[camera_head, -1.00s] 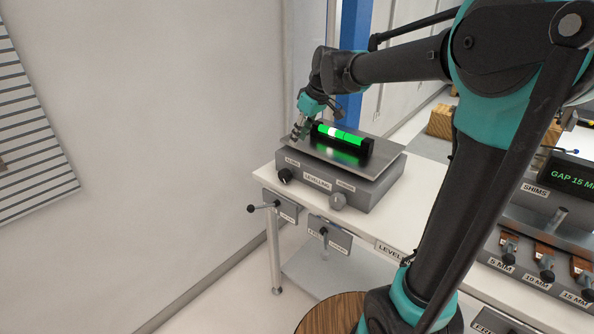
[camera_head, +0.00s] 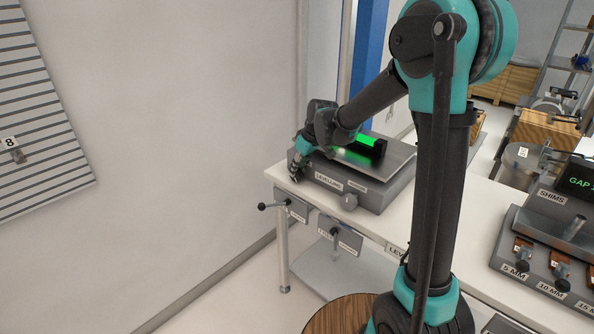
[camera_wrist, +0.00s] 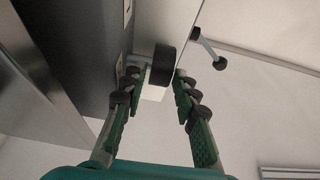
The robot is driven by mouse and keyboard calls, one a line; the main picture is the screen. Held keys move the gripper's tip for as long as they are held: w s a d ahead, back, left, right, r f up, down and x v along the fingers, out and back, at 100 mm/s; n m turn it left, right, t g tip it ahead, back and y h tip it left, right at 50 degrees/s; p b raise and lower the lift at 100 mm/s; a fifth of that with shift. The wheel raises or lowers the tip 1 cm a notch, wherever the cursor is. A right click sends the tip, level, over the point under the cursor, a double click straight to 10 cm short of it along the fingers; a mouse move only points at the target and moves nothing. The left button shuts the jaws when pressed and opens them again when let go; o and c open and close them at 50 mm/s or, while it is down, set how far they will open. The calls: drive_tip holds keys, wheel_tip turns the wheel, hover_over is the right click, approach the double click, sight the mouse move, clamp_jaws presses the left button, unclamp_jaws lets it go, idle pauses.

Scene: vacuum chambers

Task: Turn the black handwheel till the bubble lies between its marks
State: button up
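The levelling block (camera_head: 374,193) is a grey box with a tilted metal plate on top, standing on the white bench. The black handwheel (camera_wrist: 163,62) sticks out of its front face in the wrist view; in the head view my gripper hides it. My gripper (camera_head: 294,175) is at the block's left front corner. In the wrist view the fingers (camera_wrist: 159,86) are open, one on each side of the handwheel's near end, with no clear contact.
A crank lever (camera_head: 270,206) juts from the bench front below, also seen in the wrist view (camera_wrist: 207,48). The shim rack (camera_head: 550,245) stands to the right. Floor at left is clear.

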drive_tip(key=shift+w+a+f, duration=0.15)
drive_tip(key=shift+a+f, duration=0.05)
drive_tip(key=shift+f, duration=0.4)
drive_tip(key=shift+c, duration=0.6)
clamp_jaws()
drive_tip(key=shift+a, duration=0.1)
drive_tip(key=shift+w+a+g+h, duration=0.15)
drive_tip(key=shift+g+h, duration=0.35)
drive_tip(key=shift+h, duration=0.1)
drive_tip(key=shift+w+a+g+h, duration=0.1)
drive_tip(key=shift+g+h, duration=0.4)
drive_tip(key=shift+h, duration=0.1)
drive_tip(key=shift+w+a+f+g+h, duration=0.1)
drive_tip(key=shift+w+a+g+h, duration=0.05)
drive_tip(key=shift+g+h, duration=0.6)
drive_tip(key=shift+w+a+f+g+h, duration=0.1)
drive_tip(key=shift+g+h, duration=0.45)
drive_tip(key=shift+h, duration=0.4)
